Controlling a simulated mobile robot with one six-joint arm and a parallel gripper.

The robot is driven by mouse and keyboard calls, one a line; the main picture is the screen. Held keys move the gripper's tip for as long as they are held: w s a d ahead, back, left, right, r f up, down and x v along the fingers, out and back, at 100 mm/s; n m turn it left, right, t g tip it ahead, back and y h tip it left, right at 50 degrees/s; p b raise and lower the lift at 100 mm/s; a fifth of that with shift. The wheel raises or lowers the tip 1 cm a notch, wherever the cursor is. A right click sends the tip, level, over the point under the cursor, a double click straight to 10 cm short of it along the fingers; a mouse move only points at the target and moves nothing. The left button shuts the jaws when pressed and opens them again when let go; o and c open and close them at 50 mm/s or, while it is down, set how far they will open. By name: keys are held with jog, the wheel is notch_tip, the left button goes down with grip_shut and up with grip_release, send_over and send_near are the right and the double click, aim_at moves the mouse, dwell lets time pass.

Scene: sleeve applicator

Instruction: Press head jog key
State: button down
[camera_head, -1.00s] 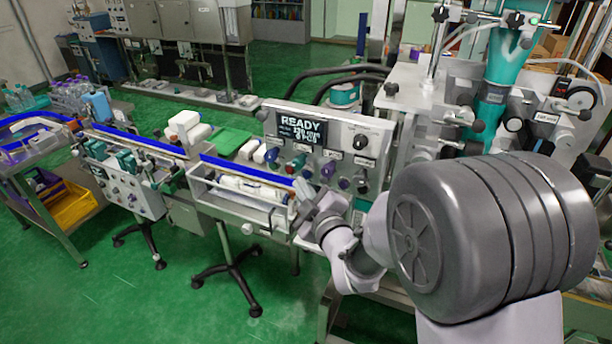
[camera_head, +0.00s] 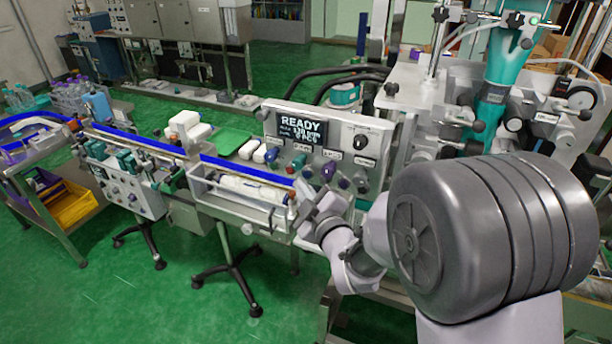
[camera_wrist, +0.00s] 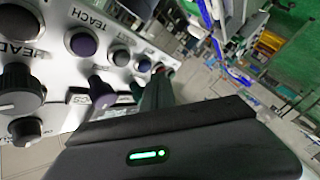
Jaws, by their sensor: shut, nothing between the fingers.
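The control panel (camera_head: 345,131) has a screen (camera_head: 303,128) reading READY, with several coloured keys and knobs below. Which key is the head jog key cannot be read in the head view. In the wrist view, a HEAD label (camera_wrist: 28,55) stands beside a large black knob (camera_wrist: 20,90), and a TEACH label (camera_wrist: 92,18) is near a round purple key (camera_wrist: 83,44). A second purple key (camera_wrist: 101,90) stands near my fingers. My gripper (camera_head: 305,187) is shut and empty, low in front of the panel; its fingertips (camera_wrist: 159,84) point at the panel's lower key area. Contact cannot be told.
A conveyor with a blue rail (camera_head: 245,170) and a white rail frame lies left of my gripper. The applicator's teal column (camera_head: 497,85) stands to the right, behind my arm. A black selector knob (camera_head: 360,141) juts from the panel. Green floor is open at lower left.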

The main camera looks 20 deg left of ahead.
jog(key=shift+w, duration=0.15)
dwell(0.6)
jog(key=shift+w+b, duration=0.3)
jog(key=shift+b, duration=0.2)
jog(key=shift+w+b, duration=0.3)
jog(key=shift+w, duration=0.1)
dwell(0.6)
jog(key=shift+s, duration=0.15)
jog(key=shift+s+b, duration=0.65)
jog(key=shift+b, duration=0.1)
